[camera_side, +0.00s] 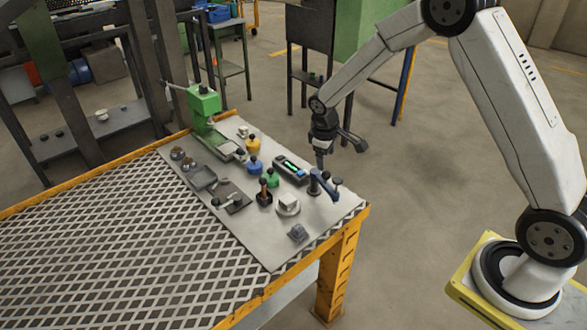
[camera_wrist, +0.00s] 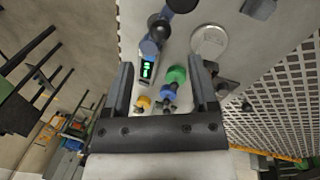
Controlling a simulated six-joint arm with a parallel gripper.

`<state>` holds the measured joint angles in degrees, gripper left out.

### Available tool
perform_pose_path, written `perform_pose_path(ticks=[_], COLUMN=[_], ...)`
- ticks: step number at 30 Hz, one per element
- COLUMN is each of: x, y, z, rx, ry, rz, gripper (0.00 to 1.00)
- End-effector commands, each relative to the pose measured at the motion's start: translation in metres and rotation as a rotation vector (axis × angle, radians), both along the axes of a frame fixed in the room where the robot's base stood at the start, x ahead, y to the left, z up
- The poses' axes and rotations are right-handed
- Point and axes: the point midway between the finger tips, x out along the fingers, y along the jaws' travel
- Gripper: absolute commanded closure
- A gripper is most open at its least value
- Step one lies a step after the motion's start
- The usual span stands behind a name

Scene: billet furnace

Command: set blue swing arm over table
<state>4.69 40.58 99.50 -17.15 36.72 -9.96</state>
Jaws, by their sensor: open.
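The blue swing arm (camera_side: 326,184) stands at the right edge of the grey table top (camera_side: 248,222). Its bar reaches right from a post and has a dark knob at the end. In the side view that end lies about at the table's edge; I cannot tell whether it is over the top or past it. The swing arm also shows at the top of the wrist view (camera_wrist: 181,5), partly cut off. My gripper (camera_side: 320,164) is above and behind the swing arm, apart from it.
A device with a green display (camera_side: 291,168) lies beside the swing arm. Green (camera_side: 272,180), blue (camera_side: 254,164) and yellow (camera_side: 253,144) knobs stand left of it. A white round piece (camera_side: 289,206) is in front. A green press (camera_side: 204,106) stands at the back left.

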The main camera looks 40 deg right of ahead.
Motion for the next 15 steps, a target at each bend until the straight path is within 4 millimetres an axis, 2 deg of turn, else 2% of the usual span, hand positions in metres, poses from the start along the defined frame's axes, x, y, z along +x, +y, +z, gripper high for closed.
perform_pose_path(ticks=[15], x=[0.003], y=[-0.010], z=[-0.055], rx=[0.001], ry=[0.000], rz=[-0.001], gripper=[0.25])
